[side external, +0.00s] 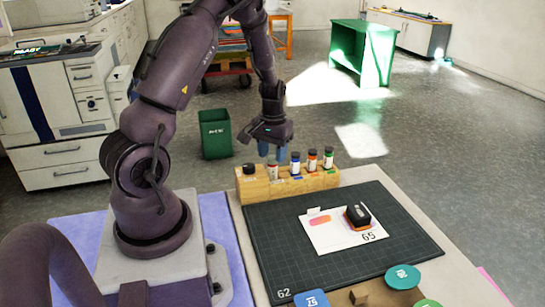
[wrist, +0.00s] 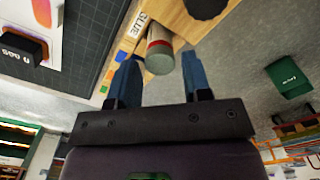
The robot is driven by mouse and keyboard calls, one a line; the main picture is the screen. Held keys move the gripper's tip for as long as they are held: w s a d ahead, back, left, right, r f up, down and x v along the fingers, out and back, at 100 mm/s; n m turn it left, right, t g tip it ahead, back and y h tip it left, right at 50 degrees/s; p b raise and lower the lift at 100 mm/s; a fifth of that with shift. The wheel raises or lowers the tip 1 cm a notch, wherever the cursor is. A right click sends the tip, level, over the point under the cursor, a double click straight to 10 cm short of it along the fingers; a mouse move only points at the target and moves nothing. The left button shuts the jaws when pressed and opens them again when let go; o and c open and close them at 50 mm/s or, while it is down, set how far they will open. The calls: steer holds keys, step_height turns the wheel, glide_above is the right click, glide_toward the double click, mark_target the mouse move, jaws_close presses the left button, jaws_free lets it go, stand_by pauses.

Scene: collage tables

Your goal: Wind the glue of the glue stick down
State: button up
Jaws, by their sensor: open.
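The glue stick (side external: 272,172) stands in the wooden rack at the back of the table, near the rack's left end. In the wrist view the glue stick (wrist: 159,48) is a pale tube with a red band and a grey round end. My gripper (side external: 272,152) is just above it, pointing down. In the wrist view my gripper (wrist: 159,60) is open, its two blue fingers apart on either side of the tube's end. I cannot tell whether the fingers touch it. The lettering GLUE is on the rack (wrist: 133,35) beside it. How far the glue stands out is not visible.
A dark cutting mat (side external: 275,235) holds a white card (side external: 330,235) and a black stamp-like block (side external: 358,215). A green bin (side external: 215,135) stands behind.

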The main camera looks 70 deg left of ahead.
steer(key=shift+r, duration=2.65)
steer(key=shift+s+d+f, duration=0.1)
steer(key=shift+s+d, duration=0.1)
steer(key=shift+s, duration=0.05)
steer(key=s+d+r+m+t, duration=0.2)
steer(key=s+d+r+m, duration=0.2)
steer(key=d+r, duration=0.5)
steer(key=s+d+r+m+t, duration=0.3)
steer(key=d+r, duration=0.7)
steer(key=d, duration=0.6)
steer(key=shift+s+m+t, duration=0.3)
steer(key=shift+s+m, duration=0.15)
steer(key=shift+m, duration=0.45)
steer(key=shift+r, duration=0.1)
